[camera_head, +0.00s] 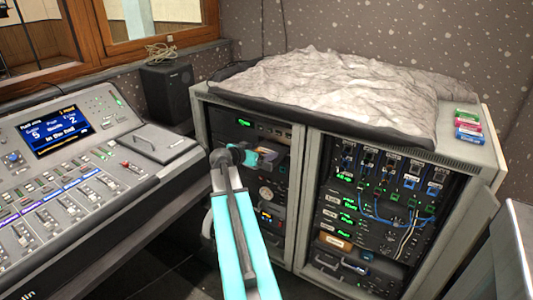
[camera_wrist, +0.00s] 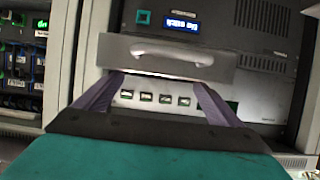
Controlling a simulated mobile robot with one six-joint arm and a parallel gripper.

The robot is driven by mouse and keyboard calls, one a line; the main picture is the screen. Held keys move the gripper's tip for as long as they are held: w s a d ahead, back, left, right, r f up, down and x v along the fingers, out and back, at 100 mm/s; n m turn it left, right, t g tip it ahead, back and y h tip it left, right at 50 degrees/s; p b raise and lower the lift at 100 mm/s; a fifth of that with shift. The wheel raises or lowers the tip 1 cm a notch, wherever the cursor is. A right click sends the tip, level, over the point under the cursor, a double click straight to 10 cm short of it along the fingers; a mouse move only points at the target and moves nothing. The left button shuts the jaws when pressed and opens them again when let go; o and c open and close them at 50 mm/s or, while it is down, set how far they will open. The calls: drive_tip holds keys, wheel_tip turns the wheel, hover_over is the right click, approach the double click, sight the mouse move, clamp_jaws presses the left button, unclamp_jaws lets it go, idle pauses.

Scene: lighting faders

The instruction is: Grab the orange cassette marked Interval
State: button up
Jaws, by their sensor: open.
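I cannot make out an orange cassette marked Interval in either view. Small cassette-like cases lie stacked at the right end of the cabinet top, among them a green case (camera_head: 467,113) and a pink-red case (camera_head: 468,125); their labels are too small to read. My gripper (camera_wrist: 158,82) is open, with nothing between its fingers. Its fingertips are close to the lower picture edge of a grey panel (camera_wrist: 225,68) with a curved handle (camera_wrist: 172,53) in the wrist view; I cannot tell whether they touch it. In the head view my gripper is at the left rack bay, its fingertips unclear.
The grey cabinet (camera_head: 299,200) holds two rack bays; blue and white cables (camera_head: 385,218) hang in the right one. A grey cloth (camera_head: 340,95) covers most of its top. A mixing console (camera_head: 75,205) stands left, a black speaker (camera_head: 168,92) behind it.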

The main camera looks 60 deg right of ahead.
sight(265, 151)
drive_tip(key=shift+d, duration=0.15)
drive_tip(key=shift+w+p+x, duration=0.1)
drive_tip(key=shift+p+x, duration=0.15)
drive_tip(key=shift+x, duration=0.65)
drive_tip(key=shift+w+p+x, duration=0.15)
drive_tip(key=shift+p+x, duration=0.05)
drive_tip(key=shift+x, duration=0.7)
drive_tip(key=shift+d+f, duration=0.4)
drive_tip(key=shift+d, duration=0.25)
drive_tip(key=shift+s, duration=0.1)
drive_tip(key=c, duration=1.2)
